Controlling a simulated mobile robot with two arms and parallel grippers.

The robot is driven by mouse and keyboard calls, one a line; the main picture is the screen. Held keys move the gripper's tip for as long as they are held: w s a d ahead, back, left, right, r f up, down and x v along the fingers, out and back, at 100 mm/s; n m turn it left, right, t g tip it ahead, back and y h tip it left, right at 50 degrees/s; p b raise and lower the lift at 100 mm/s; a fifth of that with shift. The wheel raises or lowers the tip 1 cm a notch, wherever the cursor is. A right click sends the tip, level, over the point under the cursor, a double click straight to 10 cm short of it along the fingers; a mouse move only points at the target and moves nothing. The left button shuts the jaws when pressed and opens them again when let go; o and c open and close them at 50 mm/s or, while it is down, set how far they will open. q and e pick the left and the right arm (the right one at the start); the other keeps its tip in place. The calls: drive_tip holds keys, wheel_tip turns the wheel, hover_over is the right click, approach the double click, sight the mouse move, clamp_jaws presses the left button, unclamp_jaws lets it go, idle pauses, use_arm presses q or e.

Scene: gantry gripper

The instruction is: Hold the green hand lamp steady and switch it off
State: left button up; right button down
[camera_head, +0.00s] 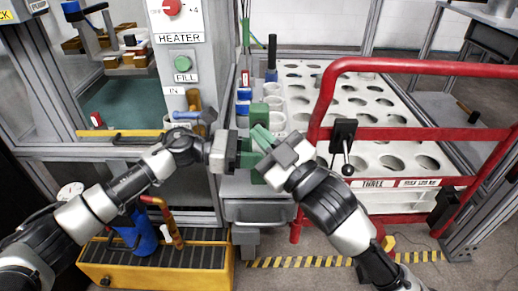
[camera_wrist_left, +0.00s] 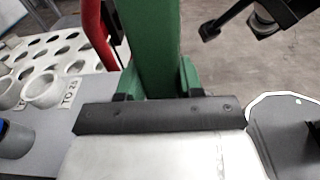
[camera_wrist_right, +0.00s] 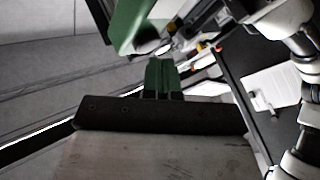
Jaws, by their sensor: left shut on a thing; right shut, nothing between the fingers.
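The green hand lamp (camera_head: 259,113) stands upright between my two grippers, partly hidden by them in the head view. My left gripper (camera_head: 243,151) is shut on it from the left. In the left wrist view the lamp's green body (camera_wrist_left: 152,45) runs up between the fingers. My right gripper (camera_head: 262,138) is shut and empty, its green fingertips close to the lamp from the right. In the right wrist view the shut fingertips (camera_wrist_right: 164,76) point toward the lamp (camera_wrist_right: 128,22); I cannot tell whether they touch it. I cannot make out the switch or whether the lamp is lit.
A red rail (camera_head: 420,134) and a white rack with round holes (camera_head: 380,107) stand at the right. The heater cabinet (camera_head: 180,60) stands at the left behind my left arm. A yellow bin (camera_head: 160,270) sits low in front. A grey shelf (camera_head: 258,212) lies below the grippers.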

drive_tip(key=shift+s, duration=0.1)
drive_tip(key=shift+s, duration=3)
use_arm(q)
drive_tip(key=o, duration=0.9)
drive_tip(key=a, duration=0.8)
drive_tip(key=a+r, duration=0.1)
drive_tip(key=a, duration=0.3)
drive_tip(key=shift+r, duration=0.1)
